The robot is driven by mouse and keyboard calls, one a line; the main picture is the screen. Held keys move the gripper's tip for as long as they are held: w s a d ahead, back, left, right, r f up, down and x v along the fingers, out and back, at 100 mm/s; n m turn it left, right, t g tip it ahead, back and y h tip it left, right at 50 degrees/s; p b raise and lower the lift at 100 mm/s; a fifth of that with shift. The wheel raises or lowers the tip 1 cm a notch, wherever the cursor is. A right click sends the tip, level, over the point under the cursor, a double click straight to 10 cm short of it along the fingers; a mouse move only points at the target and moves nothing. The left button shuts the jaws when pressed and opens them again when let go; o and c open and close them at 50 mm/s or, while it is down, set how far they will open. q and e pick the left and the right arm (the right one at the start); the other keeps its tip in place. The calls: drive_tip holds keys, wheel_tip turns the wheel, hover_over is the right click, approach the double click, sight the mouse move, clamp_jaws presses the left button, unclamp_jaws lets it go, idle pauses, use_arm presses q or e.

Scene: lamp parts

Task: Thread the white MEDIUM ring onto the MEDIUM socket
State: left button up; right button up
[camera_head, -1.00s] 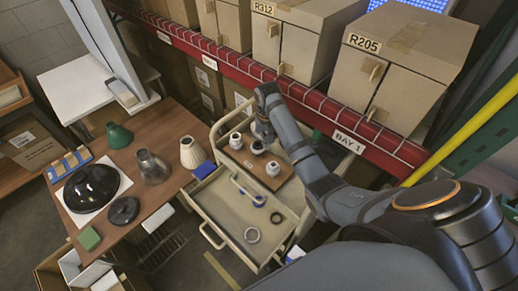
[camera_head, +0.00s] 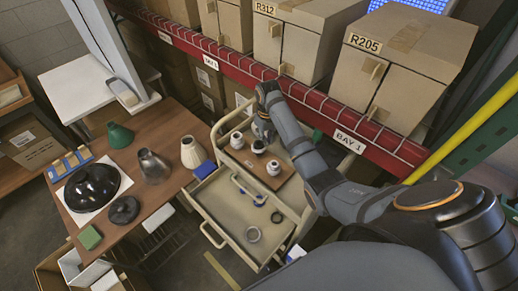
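A wooden board (camera_head: 250,158) on the cart carries three small sockets: one at the back left (camera_head: 236,140), a middle one (camera_head: 258,147) and one at the front right (camera_head: 273,168). My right gripper (camera_head: 262,136) points down just behind and above the middle socket, very close to it. Its fingers are too small and dark to tell open from shut. I cannot tell whether a white ring is in it or around the middle socket. A pale grey ring (camera_head: 253,234) lies in the open drawer. My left gripper is out of view.
At left, the brown table (camera_head: 160,184) carries a black dome (camera_head: 92,187), a cream shade (camera_head: 193,152) and a metal shade (camera_head: 153,167). The red shelf beam (camera_head: 300,98) runs behind the cart.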

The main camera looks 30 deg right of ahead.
drive_tip(key=n, duration=0.1)
drive_tip(key=w+n, duration=0.1)
drive_tip(key=n, duration=0.1)
drive_tip(key=shift+n, duration=0.3)
drive_tip(key=n, duration=0.2)
drive_tip(key=w+n, duration=0.1)
drive_tip(key=shift+n, duration=0.4)
drive_tip(key=n, duration=0.2)
drive_tip(key=w+a+n, duration=0.1)
drive_tip(key=n, duration=0.3)
drive_tip(key=shift+w+a+n, duration=0.2)
drive_tip(key=shift+a+n, duration=0.05)
drive_tip(key=shift+n, duration=0.15)
clamp_jaws()
drive_tip(key=m, duration=0.4)
drive_tip(key=shift+s+d+f, duration=0.1)
drive_tip(key=shift+s+d, duration=0.3)
drive_tip(key=m, duration=0.3)
drive_tip(key=shift+s+d, duration=0.3)
drive_tip(key=shift+s, duration=0.1)
